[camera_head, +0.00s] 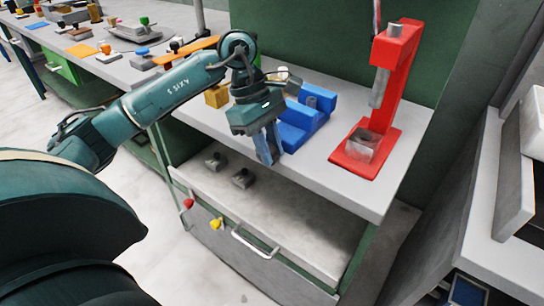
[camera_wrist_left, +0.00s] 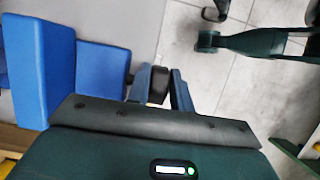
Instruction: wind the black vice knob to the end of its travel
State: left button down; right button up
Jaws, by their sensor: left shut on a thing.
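The blue vice (camera_head: 306,118) stands on the grey bench top near its front edge. It also shows at the left of the left wrist view (camera_wrist_left: 100,75). My left gripper (camera_head: 268,150) reaches down at the bench's front edge, beside the vice. In the left wrist view, the black vice knob (camera_wrist_left: 158,84) sits between the two fingers, and my left gripper (camera_wrist_left: 160,88) is shut on it. In the head view the knob is hidden behind the fingers. My right gripper is in neither view.
A red press (camera_head: 388,95) stands on the bench to the right of the vice. A yellow block (camera_head: 216,96) is behind the gripper at the left. Below are a shelf (camera_head: 290,215) with two small grey-green parts and a drawer handle (camera_head: 255,245). Bare bench lies between vice and press.

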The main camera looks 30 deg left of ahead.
pick_arm(q)
jog(key=shift+a+f+h+b, duration=0.3)
jog(key=shift+h+b, duration=0.7)
jog(key=h+b, duration=0.2)
jog(key=b, duration=0.1)
jog(key=a+h+b, duration=0.1)
jog(key=h+b, duration=0.2)
jog(key=b, duration=0.1)
jog(key=shift+w+f, duration=0.1)
jog(key=shift+h+b, duration=0.6)
jog(key=shift+b, duration=0.05)
jog(key=shift+a+g+h+b, duration=0.15)
jog(key=shift+g+h+b, duration=0.15)
jog(key=shift+h+b, duration=0.45)
jog(key=shift+a+h+b, duration=0.1)
jog(key=shift+h+b, duration=0.35)
jog(key=shift+b, duration=0.45)
jog(key=shift+r+h, duration=0.2)
jog(key=shift+h, duration=0.1)
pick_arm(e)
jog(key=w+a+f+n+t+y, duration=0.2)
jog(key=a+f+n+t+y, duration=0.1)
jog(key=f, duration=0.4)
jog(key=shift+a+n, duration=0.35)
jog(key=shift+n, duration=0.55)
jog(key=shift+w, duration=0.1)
